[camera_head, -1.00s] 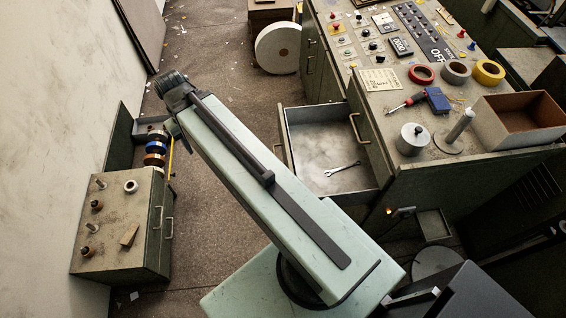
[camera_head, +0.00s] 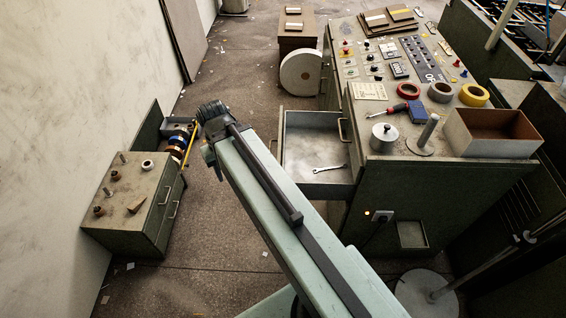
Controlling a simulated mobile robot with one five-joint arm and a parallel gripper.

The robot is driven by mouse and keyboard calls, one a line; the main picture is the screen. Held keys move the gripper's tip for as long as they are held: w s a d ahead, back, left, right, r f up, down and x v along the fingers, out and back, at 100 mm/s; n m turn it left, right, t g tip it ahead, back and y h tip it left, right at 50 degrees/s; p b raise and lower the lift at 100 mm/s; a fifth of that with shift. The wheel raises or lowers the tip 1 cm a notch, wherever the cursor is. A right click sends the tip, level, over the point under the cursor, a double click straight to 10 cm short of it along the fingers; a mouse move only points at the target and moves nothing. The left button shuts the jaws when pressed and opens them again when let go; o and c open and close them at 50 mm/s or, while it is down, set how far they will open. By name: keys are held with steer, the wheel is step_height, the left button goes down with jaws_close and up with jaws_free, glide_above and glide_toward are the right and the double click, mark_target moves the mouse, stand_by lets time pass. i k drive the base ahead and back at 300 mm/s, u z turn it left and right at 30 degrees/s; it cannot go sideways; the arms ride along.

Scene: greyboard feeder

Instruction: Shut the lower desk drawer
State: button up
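The lower desk drawer (camera_head: 317,188) is pulled well out to the left from the desk (camera_head: 390,175), below an upper drawer front with a metal handle. Its inside is pale and holds a wrench (camera_head: 331,168). My arm crosses in front of the drawer's near left part, and its end lies left of the drawer's outer face, with a strip of floor between in the picture. My gripper is not visible; only the dark ribbed joint at the arm's end shows.
A small cabinet (camera_head: 128,205) with tape rolls stands by the left wall. A large white roll (camera_head: 301,73) lies on the floor beyond the drawer. The desktop carries a brown box (camera_head: 490,147), tapes and a metal pot. The aisle floor (camera_head: 240,60) is mostly clear.

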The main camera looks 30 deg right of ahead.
mark_target(312, 139)
steer(key=u, duration=1.7)
steer(key=i, duration=1.25)
steer(key=z, duration=3.35)
steer(key=i, duration=1)
steer(key=u, duration=0.05)
